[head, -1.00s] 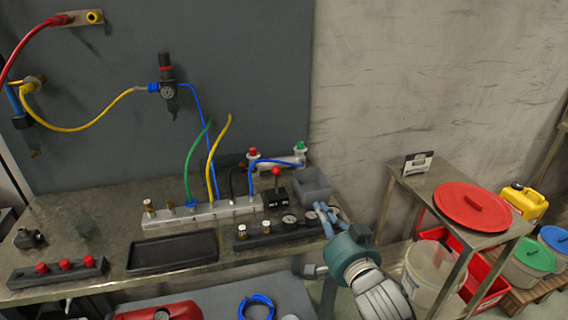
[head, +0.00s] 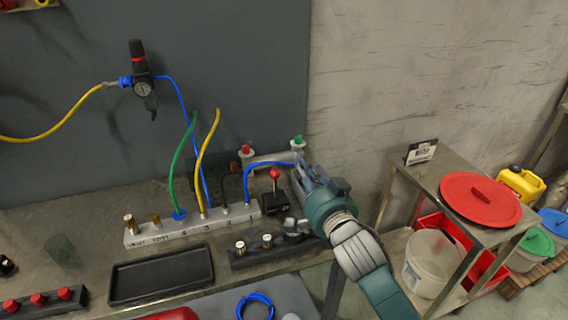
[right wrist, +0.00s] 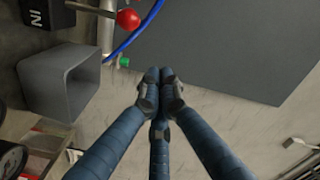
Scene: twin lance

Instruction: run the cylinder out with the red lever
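The red lever is a red ball knob (head: 274,174) on a thin stem above a small black valve block (head: 275,203) on the bench. It also shows at the top of the right wrist view (right wrist: 128,18). The silver cylinder (head: 270,160) lies behind it, with a red fitting at its left end and a green one at its right. My right gripper (head: 304,171) is just right of the lever, apart from it. In the right wrist view its fingertips (right wrist: 159,75) are together and empty, below the knob. My left gripper is out of view.
A grey open bin (right wrist: 60,85) stands close by the valve, mostly hidden behind my arm in the head view. A blue hose (head: 262,164) runs behind the lever. A manifold (head: 195,224) with hoses is left. A black tray (head: 160,275) lies in front.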

